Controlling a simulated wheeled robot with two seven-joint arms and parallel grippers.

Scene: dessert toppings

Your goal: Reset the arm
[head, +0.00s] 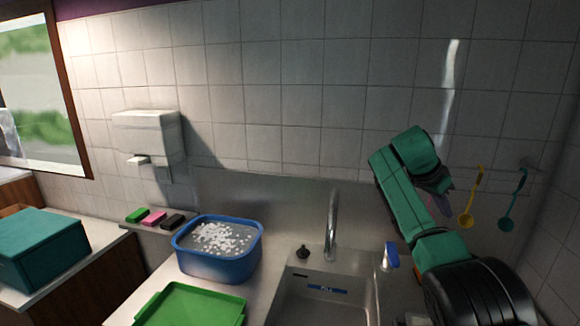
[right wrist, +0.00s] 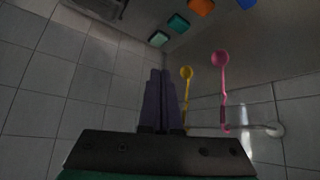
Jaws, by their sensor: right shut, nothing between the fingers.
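My right arm (head: 405,205), in teal and black, rises from the lower right of the head view and folds over beside the tiled wall. Its gripper (head: 441,203) points down near the hanging ladles, partly hidden by my arm. In the right wrist view its purple fingers (right wrist: 160,100) lie close together, shut with nothing between them. A yellow ladle (head: 472,198) and a teal ladle (head: 514,200) hang to the right of the gripper. The right wrist view shows a yellow ladle (right wrist: 187,75) and a pink ladle (right wrist: 221,60) apart from the fingers. My left gripper is out of view.
A sink (head: 325,297) with a faucet (head: 331,222) lies left of my right arm. A blue basin (head: 217,262) holding white bits, a green tray (head: 190,305) and a teal box (head: 40,245) stand further left. A dispenser (head: 150,137) is on the wall.

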